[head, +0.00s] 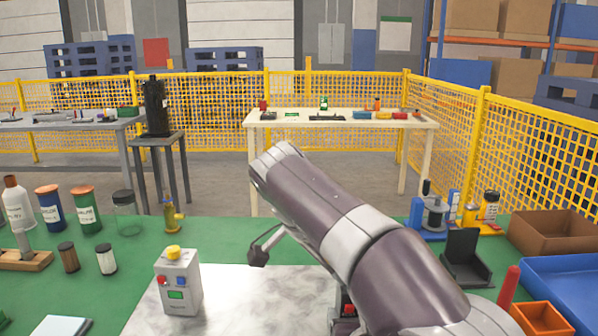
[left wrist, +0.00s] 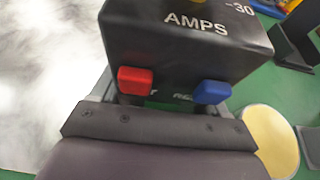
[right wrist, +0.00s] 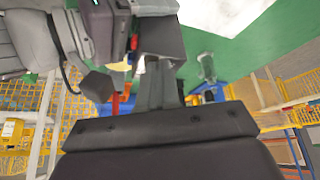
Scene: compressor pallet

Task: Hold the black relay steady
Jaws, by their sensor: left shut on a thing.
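The black relay (left wrist: 180,58), a black box with white "AMPS" lettering, fills the top of the left wrist view. It has a red terminal and a blue terminal on the near face. My left gripper (left wrist: 165,100) is shut on it, with a finger on each side. My right gripper (right wrist: 158,72) has its fingers close together, just below a dark boxy thing with a red part in the right wrist view. I cannot tell whether they touch it. In the head view my large arm hides most of the relay and both grippers.
A grey box with a yellow button (head: 178,282) stands left of my arm. Jars and filters line the green table's left side. A black holder (head: 465,258), a brown box (head: 555,232), a blue tray (head: 570,285) and an orange bin (head: 541,318) are at right.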

